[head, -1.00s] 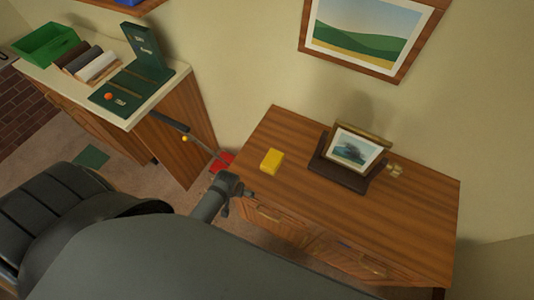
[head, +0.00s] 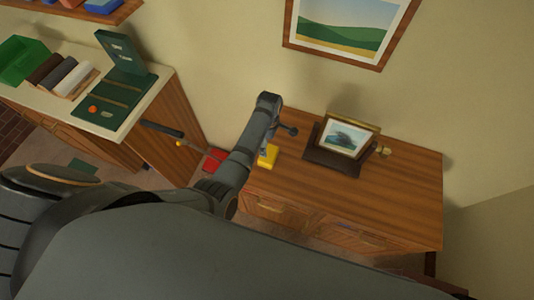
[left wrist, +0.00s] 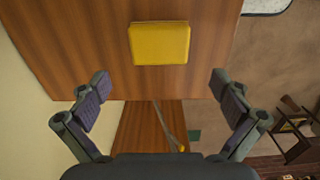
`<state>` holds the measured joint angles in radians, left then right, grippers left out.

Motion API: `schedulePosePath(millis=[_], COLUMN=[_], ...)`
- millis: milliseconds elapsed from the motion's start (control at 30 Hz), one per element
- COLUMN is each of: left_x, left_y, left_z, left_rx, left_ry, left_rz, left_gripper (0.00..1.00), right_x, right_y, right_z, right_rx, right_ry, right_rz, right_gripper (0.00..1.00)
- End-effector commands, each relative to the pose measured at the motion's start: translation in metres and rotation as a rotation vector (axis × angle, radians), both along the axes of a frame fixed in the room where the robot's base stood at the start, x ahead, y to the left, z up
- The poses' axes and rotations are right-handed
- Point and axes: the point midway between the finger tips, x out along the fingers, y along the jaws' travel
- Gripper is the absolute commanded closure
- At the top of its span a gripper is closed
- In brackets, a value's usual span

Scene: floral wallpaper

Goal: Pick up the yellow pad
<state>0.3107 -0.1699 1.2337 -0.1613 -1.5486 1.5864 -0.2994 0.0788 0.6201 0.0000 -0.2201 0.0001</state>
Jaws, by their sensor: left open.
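The yellow pad (head: 268,157) lies on the wooden cabinet top (head: 390,190), near its left end. In the head view my left arm partly hides it. In the left wrist view the whole pad (left wrist: 160,43) shows flat on the wood, ahead of the fingers and roughly midway between them. My left gripper (left wrist: 162,88) is open and empty, with its two fingers wide apart and the pad not between them. In the head view the left gripper (head: 285,130) is over the left part of the cabinet, close to the pad. My right gripper is not in view.
A framed picture on a dark stand (head: 340,140) stands on the cabinet, right of the pad. A counter at the left holds a green bin (head: 22,60), rolls and an open green case (head: 115,95). A red object (head: 214,159) is in the gap. The cabinet's right part is clear.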

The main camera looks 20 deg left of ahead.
Motion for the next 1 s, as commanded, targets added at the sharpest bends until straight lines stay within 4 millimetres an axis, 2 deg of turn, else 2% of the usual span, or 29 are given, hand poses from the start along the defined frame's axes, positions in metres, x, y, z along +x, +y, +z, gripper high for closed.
schedulePosePath(millis=[133, 267, 300, 367, 667, 767, 1000], left_x=[0.0, -0.001, 0.0, 0.0, 0.0, 0.001, 0.002], left_y=[0.0, 0.001, 0.001, 0.0, 0.001, 0.001, 0.003], left_z=[-0.005, -0.029, -0.043, -0.051, -0.057, -0.068, -0.105], left_rx=[0.001, 0.002, 0.001, 0.001, 0.001, 0.001, 0.0], left_ry=[0.004, 0.006, 0.002, 0.001, 0.0, 0.0, 0.0], left_rz=[0.008, 0.008, 0.008, 0.008, 0.007, 0.007, 0.006], left_gripper=[0.0, 0.0, 0.0, 0.0, 0.0, 0.0, 0.0], right_x=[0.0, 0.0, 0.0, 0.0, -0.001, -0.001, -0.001], right_y=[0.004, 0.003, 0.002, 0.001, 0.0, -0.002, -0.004], right_z=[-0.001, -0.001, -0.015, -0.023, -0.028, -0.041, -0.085], right_rx=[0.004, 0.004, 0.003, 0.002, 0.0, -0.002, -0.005], right_ry=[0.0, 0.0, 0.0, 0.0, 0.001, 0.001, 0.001], right_rz=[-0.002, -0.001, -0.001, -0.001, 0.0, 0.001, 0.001], right_gripper=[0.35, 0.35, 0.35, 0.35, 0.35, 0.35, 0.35])
